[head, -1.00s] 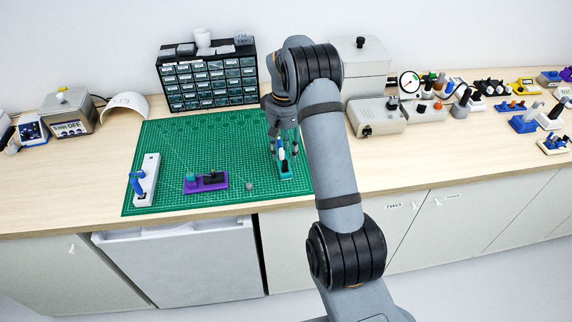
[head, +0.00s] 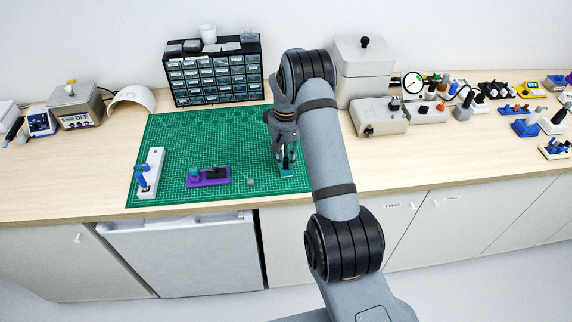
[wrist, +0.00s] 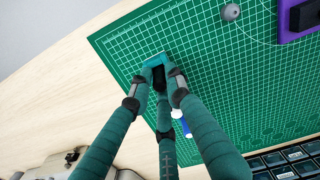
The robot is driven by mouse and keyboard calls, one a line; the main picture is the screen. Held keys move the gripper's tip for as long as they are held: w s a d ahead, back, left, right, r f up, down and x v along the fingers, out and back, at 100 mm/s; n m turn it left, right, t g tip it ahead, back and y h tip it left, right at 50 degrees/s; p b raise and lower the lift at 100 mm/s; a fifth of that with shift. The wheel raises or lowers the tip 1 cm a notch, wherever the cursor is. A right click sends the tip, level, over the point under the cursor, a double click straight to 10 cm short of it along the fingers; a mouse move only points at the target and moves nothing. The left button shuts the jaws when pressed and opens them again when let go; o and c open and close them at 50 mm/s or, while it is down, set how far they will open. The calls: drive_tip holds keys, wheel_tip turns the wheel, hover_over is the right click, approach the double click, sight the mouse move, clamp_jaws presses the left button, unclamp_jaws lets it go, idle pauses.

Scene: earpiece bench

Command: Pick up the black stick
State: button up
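A small dark, stick-like piece (wrist: 158,78) shows between the fingertips in the wrist view, at a small teal block (wrist: 153,60) on the green mat. My gripper (wrist: 157,85) has three teal fingers, pointing down around this piece. Whether they touch it or stand apart from it I cannot tell. In the head view my gripper (head: 286,165) is low over the right part of the mat, and it hides most of what is there. A blue and white piece (wrist: 182,125) shows partly behind the fingers in the wrist view.
The green mat (head: 215,135) also holds a purple tray (head: 222,180) with a black block, a small grey ball (head: 250,182) and a white block with a blue part (head: 150,175). A drawer cabinet (head: 215,72) stands behind; grey boxes (head: 378,117) stand to the right.

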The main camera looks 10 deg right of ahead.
sight(286, 158)
drive_tip(key=c, duration=0.3)
drive_tip(key=shift+r, duration=0.1)
drive_tip(key=shift+c, duration=0.2)
drive_tip(key=shift+w+r, duration=0.1)
drive_tip(key=shift+r, duration=0.1)
wheel_tip(286, 158, up, 3)
drive_tip(key=shift+r+b, duration=0.2)
drive_tip(key=shift+b, duration=0.95)
drive_tip(key=s+d+r+b, duration=0.1)
drive_tip(key=s+r+b, duration=0.1)
drive_tip(key=s, duration=0.4)
drive_tip(key=s+r+b, duration=0.2)
drive_tip(key=s+r, duration=0.3)
drive_tip(key=shift+s+d, duration=0.4)
